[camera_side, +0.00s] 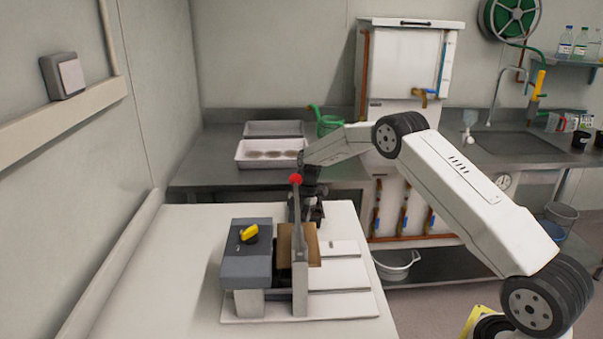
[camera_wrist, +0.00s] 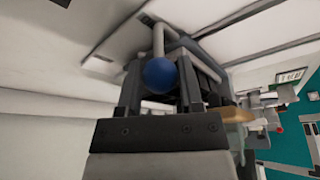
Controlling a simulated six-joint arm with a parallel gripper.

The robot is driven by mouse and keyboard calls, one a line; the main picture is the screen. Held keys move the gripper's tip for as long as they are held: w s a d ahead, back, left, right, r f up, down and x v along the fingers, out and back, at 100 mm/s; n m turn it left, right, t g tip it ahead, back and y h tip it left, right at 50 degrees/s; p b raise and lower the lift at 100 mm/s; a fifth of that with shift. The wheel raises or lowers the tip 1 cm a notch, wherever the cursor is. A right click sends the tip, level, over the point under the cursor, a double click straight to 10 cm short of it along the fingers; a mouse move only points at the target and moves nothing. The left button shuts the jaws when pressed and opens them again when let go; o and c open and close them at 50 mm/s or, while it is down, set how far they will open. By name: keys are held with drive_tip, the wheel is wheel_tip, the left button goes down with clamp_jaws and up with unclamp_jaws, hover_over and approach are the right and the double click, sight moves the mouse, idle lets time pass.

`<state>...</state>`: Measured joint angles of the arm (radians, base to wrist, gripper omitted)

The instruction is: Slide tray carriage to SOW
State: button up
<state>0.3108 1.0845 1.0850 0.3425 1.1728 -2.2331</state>
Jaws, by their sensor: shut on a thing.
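The apparatus stands on the white table, with a grey box (camera_side: 247,264) bearing a yellow knob (camera_side: 249,234) at its left. A brown block (camera_side: 312,250), which may be the tray carriage, sits right of the box, beside pale flat rails (camera_side: 340,277). An upright lever (camera_side: 299,230) with a red ball rises in front of it. My gripper (camera_side: 308,207) points down behind the lever, partly hidden. In the wrist view my gripper (camera_wrist: 168,72) is shut on a blue ball handle (camera_wrist: 160,76) on a light rod. I cannot read any SOW mark.
A white wall edge runs along the table's left side. Behind, a steel bench holds a white tray (camera_side: 243,161) with round items and a green watering can (camera_side: 326,122). A tall white cabinet (camera_side: 404,65) stands at the back. The front left of the table is clear.

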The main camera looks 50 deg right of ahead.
drive_tip(key=shift+w+a+r, duration=0.1)
drive_tip(key=shift+w+a, duration=2.05)
drive_tip(key=shift+w, duration=0.15)
drive_tip(key=o, duration=0.8)
drive_tip(key=shift+o, duration=0.2)
wheel_tip(320, 180, up, 8)
drive_tip(key=shift+a, duration=0.1)
